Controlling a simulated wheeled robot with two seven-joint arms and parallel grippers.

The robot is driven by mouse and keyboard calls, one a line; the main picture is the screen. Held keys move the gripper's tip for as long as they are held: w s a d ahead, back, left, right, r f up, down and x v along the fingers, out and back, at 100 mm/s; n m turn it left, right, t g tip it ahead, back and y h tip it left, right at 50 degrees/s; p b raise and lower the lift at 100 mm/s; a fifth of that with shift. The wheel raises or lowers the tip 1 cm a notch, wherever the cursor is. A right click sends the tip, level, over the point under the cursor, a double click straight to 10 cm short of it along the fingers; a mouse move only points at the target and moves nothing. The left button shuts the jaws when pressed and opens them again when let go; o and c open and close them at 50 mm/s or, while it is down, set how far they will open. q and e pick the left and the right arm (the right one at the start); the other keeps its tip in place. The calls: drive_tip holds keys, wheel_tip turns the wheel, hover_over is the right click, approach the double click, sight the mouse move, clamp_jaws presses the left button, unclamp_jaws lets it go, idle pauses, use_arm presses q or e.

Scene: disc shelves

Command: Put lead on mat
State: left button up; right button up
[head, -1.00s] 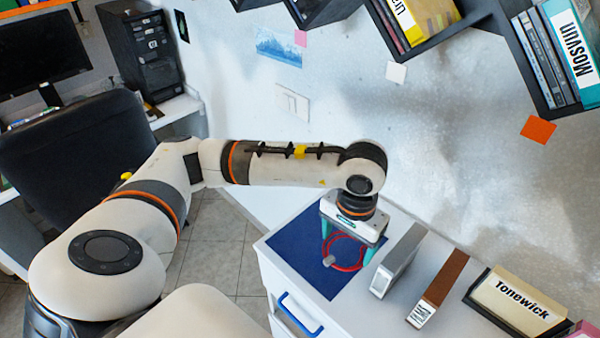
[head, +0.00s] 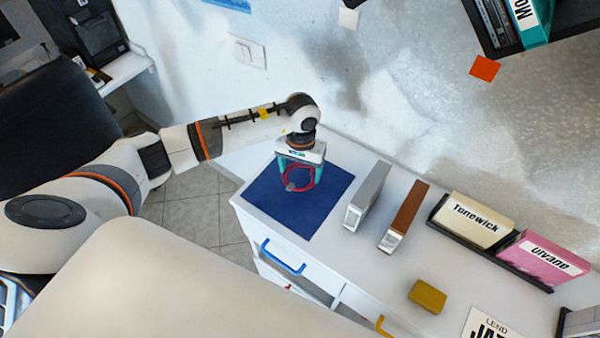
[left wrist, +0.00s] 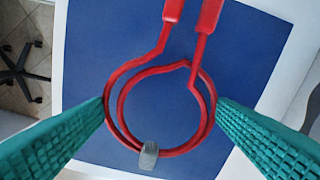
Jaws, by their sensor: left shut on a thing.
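The red lead (left wrist: 190,66) is a coiled loop with a grey band (left wrist: 149,155) at one side and two thicker ends. In the left wrist view it lies between the two teal fingers of my left gripper (left wrist: 160,112), which touch the coil's outer sides. The blue mat (head: 318,207) lies on the white cabinet top at its left end; it fills the background of the wrist view (left wrist: 85,50). In the head view my left gripper (head: 300,178) is over the mat with the lead (head: 300,188). I cannot tell whether the lead touches the mat. My right gripper is out of view.
A grey case (head: 367,197) and a brown case (head: 405,215) stand right of the mat. Further right are a holder with cream (head: 470,222) and pink (head: 541,262) boxes, and a yellow block (head: 427,296). A wall shelf (head: 488,28) hangs above.

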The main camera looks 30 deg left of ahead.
sight(300, 173)
use_arm(q)
wheel_tip(300, 173, down, 3)
drive_tip(key=shift+r+p, duration=0.1)
drive_tip(key=shift+p, duration=0.2)
drive_tip(key=shift+f, duration=0.25)
drive_tip(key=o, duration=1)
drive_tip(key=shift+r, duration=0.1)
